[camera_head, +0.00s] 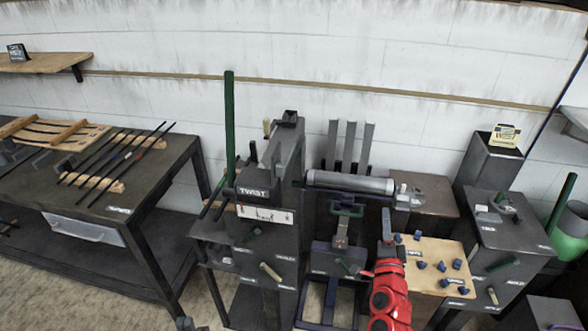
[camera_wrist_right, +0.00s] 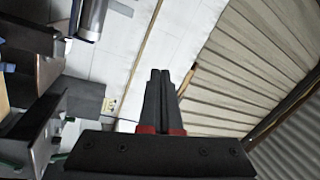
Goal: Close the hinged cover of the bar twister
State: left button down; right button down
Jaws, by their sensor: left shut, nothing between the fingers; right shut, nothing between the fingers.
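The bar twister (camera_head: 255,192) is the dark grey machine labelled TWIST, left of the middle in the head view. A grey panel (camera_head: 287,150) rises above its body and seems to be the hinged cover, standing up; its hinge is not clear. My right gripper (camera_head: 386,218) is shut and empty, pointing up at the end of the red arm, right of the twister and apart from it. In the right wrist view its fingers (camera_wrist_right: 160,73) are together with nothing between them.
A horizontal grey cylinder (camera_head: 350,182) lies on the machine right of the twister. A wooden board (camera_head: 430,262) with blue pegs is beside my right arm. A dark table (camera_head: 150,185) with several rods stands left.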

jog(key=w+a+r+n+g+y+p, duration=0.1)
jog(key=w+a+r+y, duration=0.1)
jog(key=a+r+y, duration=0.3)
jog(key=n+g+y+p, duration=0.3)
jog(key=y+p, duration=0.3)
jog(key=y, duration=0.2)
send_near(280, 164)
jog(key=w+d+f, duration=0.1)
jog(key=w+d, duration=0.1)
jog(key=w, duration=0.3)
jog(key=a, duration=0.1)
jog(key=a+p, duration=0.1)
jog(key=w+a, duration=0.1)
jog(key=shift+a+f, duration=0.25)
